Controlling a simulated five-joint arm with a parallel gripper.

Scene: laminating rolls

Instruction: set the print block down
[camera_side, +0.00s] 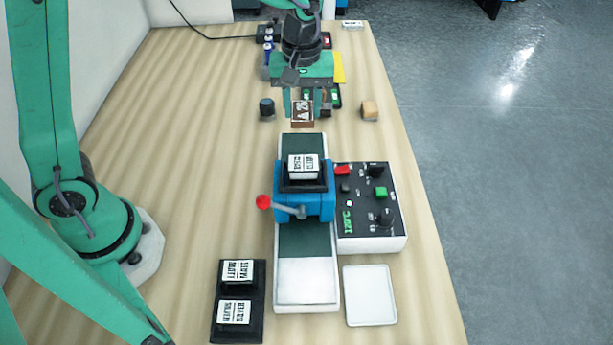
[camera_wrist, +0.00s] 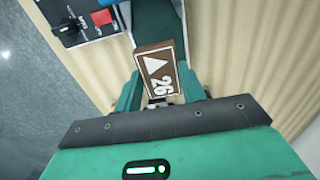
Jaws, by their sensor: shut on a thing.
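The print block (camera_side: 302,117) is brown with a white triangle and "26" on its face. It also shows in the wrist view (camera_wrist: 157,72), slightly tilted in the picture. My gripper (camera_side: 302,104) is shut on it, with one green finger on each side, as the wrist view also shows (camera_wrist: 158,92). The block is just beyond the far end of the laminator's dark green bed (camera_side: 304,240). I cannot tell how high it is above the table.
The blue roller unit (camera_side: 328,205), with a red-knobbed lever (camera_side: 264,202), straddles the bed. The control box (camera_side: 355,225) stands to its right. A white tray (camera_side: 370,296) and a black label rack (camera_side: 239,290) are near the front. A wooden cube (camera_side: 369,110) and black knob (camera_side: 267,107) flank my gripper.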

